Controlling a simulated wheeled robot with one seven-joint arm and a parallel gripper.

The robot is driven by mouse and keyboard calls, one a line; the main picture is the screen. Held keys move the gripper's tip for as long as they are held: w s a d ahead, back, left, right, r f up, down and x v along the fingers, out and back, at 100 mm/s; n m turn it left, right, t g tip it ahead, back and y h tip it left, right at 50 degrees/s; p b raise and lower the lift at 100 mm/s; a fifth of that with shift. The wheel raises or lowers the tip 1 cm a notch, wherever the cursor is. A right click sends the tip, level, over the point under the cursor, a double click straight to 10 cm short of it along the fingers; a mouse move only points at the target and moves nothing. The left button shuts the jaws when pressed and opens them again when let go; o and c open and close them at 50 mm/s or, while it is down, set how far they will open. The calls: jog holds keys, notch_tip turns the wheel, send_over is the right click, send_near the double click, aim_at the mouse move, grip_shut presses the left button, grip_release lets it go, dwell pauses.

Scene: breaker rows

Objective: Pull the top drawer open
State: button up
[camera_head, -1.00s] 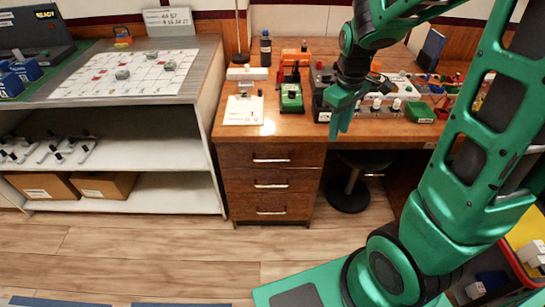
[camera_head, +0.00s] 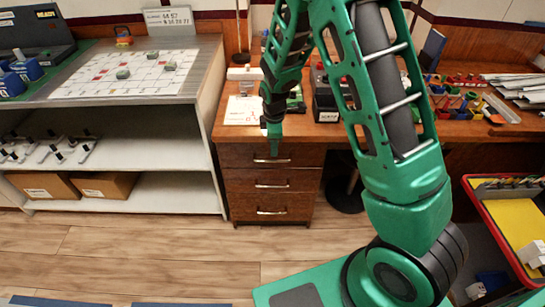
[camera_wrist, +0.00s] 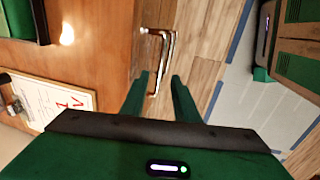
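The top drawer (camera_head: 240,158) is the upper of three brown wooden drawers under the desk and looks shut. Its silver bar handle (camera_head: 285,160) is partly covered by my gripper (camera_head: 274,153), which hangs fingers-down in front of it. In the wrist view my gripper (camera_wrist: 160,78) is open, with two green fingers apart and nothing held. A silver handle (camera_wrist: 168,45) shows just beyond and between the fingertips. I cannot tell whether the fingers touch it.
Two lower drawers with handles (camera_head: 271,184) (camera_head: 271,211) sit below. The desk top (camera_head: 225,133) carries a clipboard (camera_head: 242,110) and devices. A white shelf unit (camera_head: 150,205) stands at left. The wood floor (camera_head: 180,245) in front of the drawers is clear.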

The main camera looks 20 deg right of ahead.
aim_at(273, 160)
jog(key=f, duration=0.4)
jog(key=w+f, duration=0.1)
jog(key=f, duration=0.2)
jog(key=shift+w+d, duration=0.1)
jog(key=shift+d, duration=0.15)
jog(key=shift+a, duration=0.1)
grip_shut()
